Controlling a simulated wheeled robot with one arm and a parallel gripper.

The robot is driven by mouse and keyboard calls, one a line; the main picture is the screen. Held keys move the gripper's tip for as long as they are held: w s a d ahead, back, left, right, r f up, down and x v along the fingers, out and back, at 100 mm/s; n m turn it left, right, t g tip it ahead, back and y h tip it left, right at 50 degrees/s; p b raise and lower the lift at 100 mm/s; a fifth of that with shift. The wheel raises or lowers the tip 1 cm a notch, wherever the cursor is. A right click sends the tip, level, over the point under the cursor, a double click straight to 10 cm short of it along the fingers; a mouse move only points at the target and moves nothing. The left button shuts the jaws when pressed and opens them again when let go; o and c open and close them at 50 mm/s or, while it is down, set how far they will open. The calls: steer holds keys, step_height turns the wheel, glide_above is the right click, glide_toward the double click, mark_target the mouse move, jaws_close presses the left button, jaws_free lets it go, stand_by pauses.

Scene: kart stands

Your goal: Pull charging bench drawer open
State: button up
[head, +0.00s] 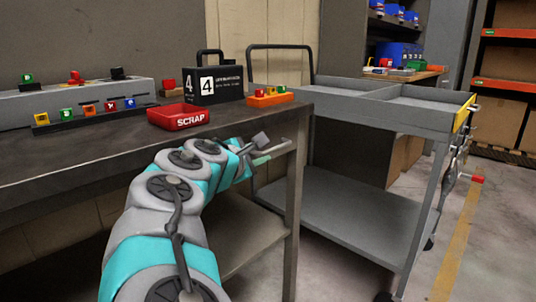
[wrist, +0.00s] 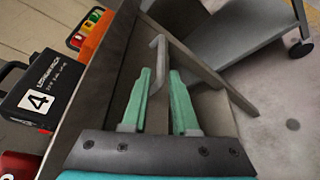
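The bench (head: 85,165) has a dark top and grey metal legs and fills the left and middle of the head view. A thin bent grey handle (wrist: 159,55) shows beyond and between my fingertips in the wrist view. In the head view a pale bar (head: 275,148) sticks out by the bench's right end, beside my gripper (head: 258,149). My gripper also shows in the wrist view (wrist: 161,75), with its two green fingers apart and a gap between them. I cannot tell whether either finger touches the handle. The drawer front is not clearly visible, hidden by my arm and the bench edge.
On the bench stand a red SCRAP bin (head: 180,117), a black box marked 4 (head: 214,84), an orange block holder (head: 270,98) and a rack of coloured blocks (head: 85,115). A grey two-shelf cart (head: 370,120) stands close on the right. Floor is free beyond it.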

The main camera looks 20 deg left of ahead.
mark_target(271, 151)
steer(key=x, duration=0.6)
steer(key=shift+d+f, duration=0.15)
steer(key=shift+d, duration=0.05)
steer(key=shift+x, duration=0.75)
steer(key=shift+c, duration=0.2)
jaws_close()
stand_by(0.4)
